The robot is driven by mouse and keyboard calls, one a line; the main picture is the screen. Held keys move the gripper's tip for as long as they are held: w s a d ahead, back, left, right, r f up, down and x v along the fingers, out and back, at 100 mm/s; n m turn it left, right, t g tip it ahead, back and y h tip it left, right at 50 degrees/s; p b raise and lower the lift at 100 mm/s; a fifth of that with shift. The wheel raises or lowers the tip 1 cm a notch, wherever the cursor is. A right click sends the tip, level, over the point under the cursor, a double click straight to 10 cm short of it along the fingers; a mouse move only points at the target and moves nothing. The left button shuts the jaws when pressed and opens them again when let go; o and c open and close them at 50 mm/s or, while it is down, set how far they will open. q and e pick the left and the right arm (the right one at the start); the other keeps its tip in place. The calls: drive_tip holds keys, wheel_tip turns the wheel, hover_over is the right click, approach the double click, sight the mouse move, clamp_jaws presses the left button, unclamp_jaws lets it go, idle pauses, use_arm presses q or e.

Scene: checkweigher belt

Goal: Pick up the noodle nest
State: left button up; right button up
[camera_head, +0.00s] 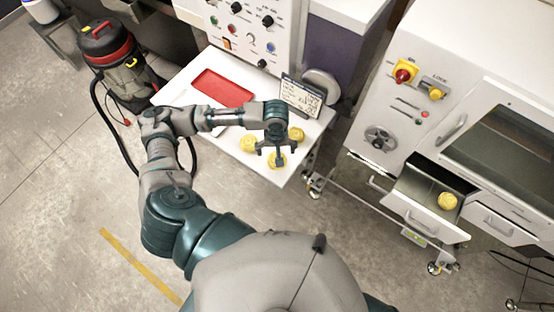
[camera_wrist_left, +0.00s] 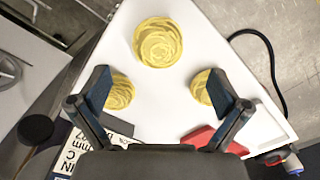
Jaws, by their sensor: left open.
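Three yellow noodle nests are on the white table: one at left (camera_head: 249,143), one at right (camera_head: 297,134) and one at the front (camera_head: 277,161). My left gripper (camera_head: 276,157) is open and empty, pointing down over the front nest and partly covering it. In the left wrist view, one nest (camera_wrist_left: 158,42) lies centred beyond the fingertips of the gripper (camera_wrist_left: 160,88). Two other nests (camera_wrist_left: 120,92) (camera_wrist_left: 202,87) are partly hidden by the fingers. A further nest (camera_head: 447,200) sits in an open drawer at right. My right gripper is not in view.
A red tray (camera_head: 222,88) lies on the white table (camera_head: 262,172), with a black-framed sign (camera_head: 302,96) beside the arm. A control panel (camera_head: 254,25) stands behind. The open drawer (camera_head: 424,216) projects from the white machine; floor separates it from the table.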

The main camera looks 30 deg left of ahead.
use_arm(q)
drive_tip(key=f, duration=0.8)
drive_tip(key=shift+w, duration=0.2)
drive_tip(key=c, duration=1.2)
